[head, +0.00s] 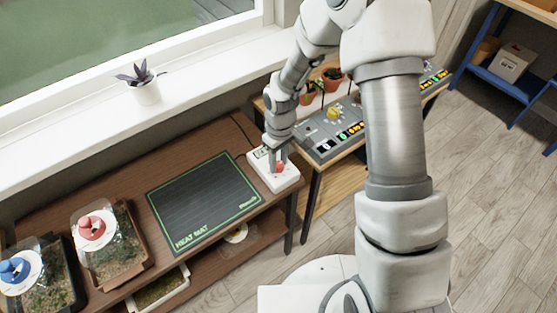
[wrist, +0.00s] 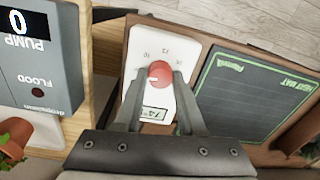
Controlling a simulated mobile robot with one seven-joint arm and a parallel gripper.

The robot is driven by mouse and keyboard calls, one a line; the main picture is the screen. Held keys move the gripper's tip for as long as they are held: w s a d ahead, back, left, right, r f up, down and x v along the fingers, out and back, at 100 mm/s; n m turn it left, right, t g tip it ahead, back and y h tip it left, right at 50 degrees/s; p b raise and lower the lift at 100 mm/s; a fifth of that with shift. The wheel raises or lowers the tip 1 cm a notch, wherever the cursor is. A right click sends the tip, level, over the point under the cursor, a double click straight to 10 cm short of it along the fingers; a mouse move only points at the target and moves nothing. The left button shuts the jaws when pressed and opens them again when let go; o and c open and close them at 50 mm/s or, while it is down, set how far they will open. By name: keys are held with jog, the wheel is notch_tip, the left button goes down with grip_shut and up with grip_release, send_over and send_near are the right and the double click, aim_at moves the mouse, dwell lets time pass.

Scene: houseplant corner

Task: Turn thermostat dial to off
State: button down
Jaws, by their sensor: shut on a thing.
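The thermostat (head: 288,181) is a white box at the right end of the brown table, beside the black heat mat. Its red dial (head: 279,167) shows just below my gripper (head: 275,161). In the wrist view the red dial (wrist: 160,74) sits between the two fingertips of my gripper (wrist: 159,78), which is shut on it. The white thermostat face (wrist: 141,51) carries printed numbers and a small green display (wrist: 154,113) reading about 74. A small white mark shows on the dial's lower left. The fingers hide part of the thermostat face.
The heat mat (head: 203,202) lies flat and bare next to the thermostat. Seed trays (head: 143,262) with clear lids stand at the left. A grey control panel (head: 322,141) lies on the neighbouring table. A potted plant (head: 147,91) stands on the window sill.

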aim_at(280, 162)
jog(key=shift+n, duration=0.3)
dwell(0.4)
jog(key=c, duration=0.5)
grip_release()
jog(key=shift+r, duration=0.1)
notch_tip(280, 162, up, 17)
jog(key=p, duration=0.2)
jog(key=shift+w+d, duration=0.25)
jog(key=shift+r, duration=0.1)
